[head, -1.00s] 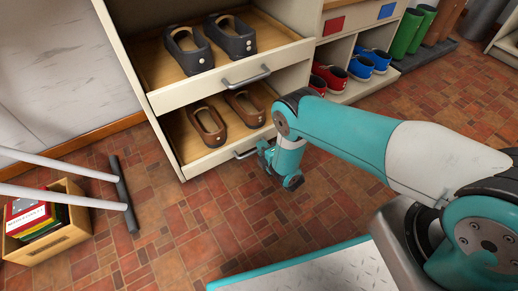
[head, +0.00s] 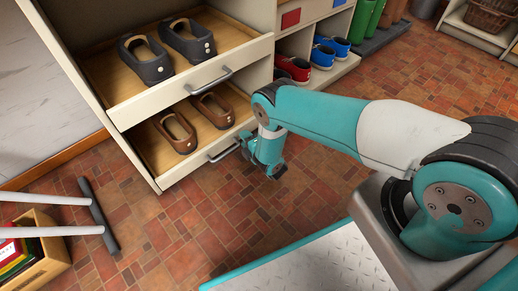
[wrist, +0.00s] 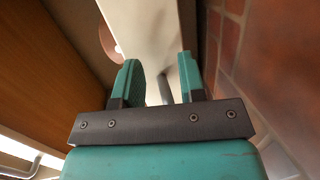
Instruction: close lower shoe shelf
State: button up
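The lower shoe shelf is a pulled-out drawer with a cream front (head: 185,172) and a wooden floor, holding a pair of brown shoes (head: 195,121). Its grey bar handle (head: 224,151) is at the right part of the front. My gripper (head: 243,142) is low at the right end of this handle, partly hidden by my own wrist. In the wrist view my gripper (wrist: 159,65) has its teal fingers apart, with the cream drawer front (wrist: 148,30) beyond. A grey piece that looks like the handle (wrist: 163,88) lies between the fingers, with gaps on both sides.
The upper drawer (head: 195,83), with a pair of dark grey shoes (head: 165,48), is also pulled out above. Red shoes (head: 293,68) and blue shoes (head: 331,48) stand in cubbies at the right. A book crate (head: 40,258) is at lower left.

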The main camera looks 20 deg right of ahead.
jog(key=shift+r+p+v, duration=0.15)
jog(key=shift+p+v, duration=0.6)
jog(key=shift+p, duration=0.7)
jog(key=shift+r+p+v, duration=0.2)
jog(key=shift+p+v, duration=0.5)
jog(key=shift+p, duration=0.75)
jog(key=p+v, duration=0.3)
jog(key=v, duration=0.1)
jog(key=p+v, duration=0.3)
jog(key=v, duration=0.2)
jog(key=d+f+p+v, duration=0.1)
jog(key=p+v, duration=0.2)
jog(key=v, duration=0.1)
jog(key=shift+s, duration=0.15)
jog(key=shift+s+d, duration=0.15)
jog(key=shift+s, duration=0.35)
